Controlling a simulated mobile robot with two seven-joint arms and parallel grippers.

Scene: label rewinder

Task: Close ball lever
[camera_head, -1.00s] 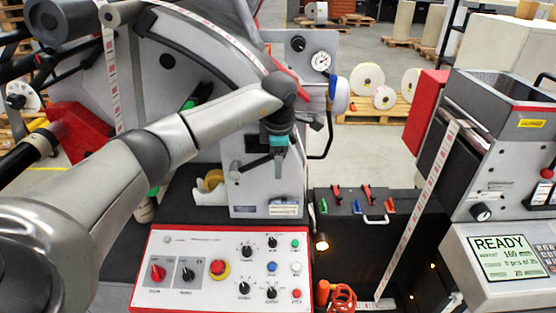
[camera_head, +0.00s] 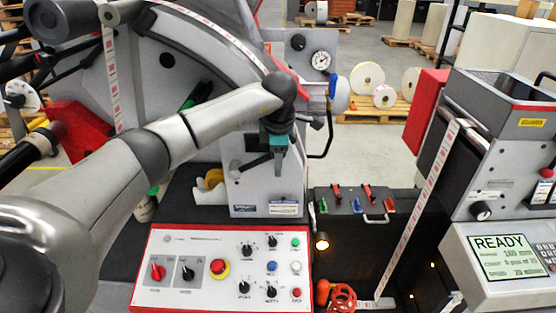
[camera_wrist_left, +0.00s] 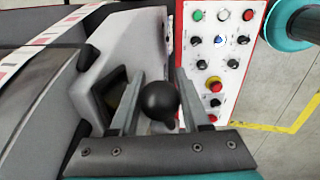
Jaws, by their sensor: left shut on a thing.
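The ball lever shows in the head view as a dark arm (camera_head: 253,162) on the front of the grey machine housing. One end is at a dark round part on the left, and the other reaches my left gripper (camera_head: 280,172). In the left wrist view, its black ball (camera_wrist_left: 160,101) sits between the two grey fingers of my left gripper (camera_wrist_left: 158,92). The gripper is shut on the lever's ball end and points down in the head view. The ball is hidden by the gripper in the head view. My right gripper is not in view.
A control panel (camera_head: 222,268) with knobs and buttons lies below the lever. A blue-and-white rounded part (camera_head: 339,94) and a gauge (camera_head: 320,60) are to the right of my gripper. A black case (camera_head: 345,225) stands at lower right. The label web (camera_head: 420,205) runs beside it.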

